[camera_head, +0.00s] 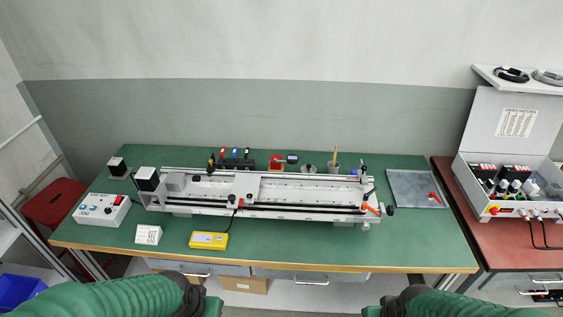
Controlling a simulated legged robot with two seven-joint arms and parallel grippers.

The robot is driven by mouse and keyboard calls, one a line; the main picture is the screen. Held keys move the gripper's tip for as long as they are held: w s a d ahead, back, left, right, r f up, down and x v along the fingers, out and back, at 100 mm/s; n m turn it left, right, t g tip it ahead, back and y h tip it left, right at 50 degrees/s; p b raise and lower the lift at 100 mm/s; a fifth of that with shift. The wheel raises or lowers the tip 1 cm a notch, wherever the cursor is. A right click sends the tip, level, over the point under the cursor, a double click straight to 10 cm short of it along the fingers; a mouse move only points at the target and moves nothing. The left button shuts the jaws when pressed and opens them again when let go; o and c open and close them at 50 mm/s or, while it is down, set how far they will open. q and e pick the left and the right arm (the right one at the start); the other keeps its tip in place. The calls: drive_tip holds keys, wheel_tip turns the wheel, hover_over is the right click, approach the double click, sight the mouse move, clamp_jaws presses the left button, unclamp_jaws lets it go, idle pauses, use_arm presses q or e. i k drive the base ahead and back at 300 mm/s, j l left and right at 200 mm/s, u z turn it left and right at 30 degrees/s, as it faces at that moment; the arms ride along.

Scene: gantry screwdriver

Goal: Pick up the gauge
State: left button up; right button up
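A small red device with a dark display part (291,159) stands at the back of the green workbench, behind the long rail fixture (262,192). It looks like the gauge, but it is too small to be sure. A yellow handheld meter (209,240) lies near the bench's front edge, with a black cable running up to the fixture. My two green-sleeved arms come in at the bottom left and bottom right, below the bench's front edge and far from both devices. The fingers of both grippers are outside the picture.
A white control box (102,209) and a small printed block (148,235) stand at the left. A grey tray (414,190) with a red-handled tool lies at the right. An open case (508,180) stands on the red side table. The bench's front right is clear.

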sight(276, 161)
drive_tip(key=i+j+u, duration=0.3)
drive_tip(key=i+j, duration=0.4)
drive_tip(key=j, duration=0.15)
drive_tip(key=i+j+u, duration=0.3)
drive_tip(key=i+j, duration=0.4)
drive_tip(key=i, duration=0.05)
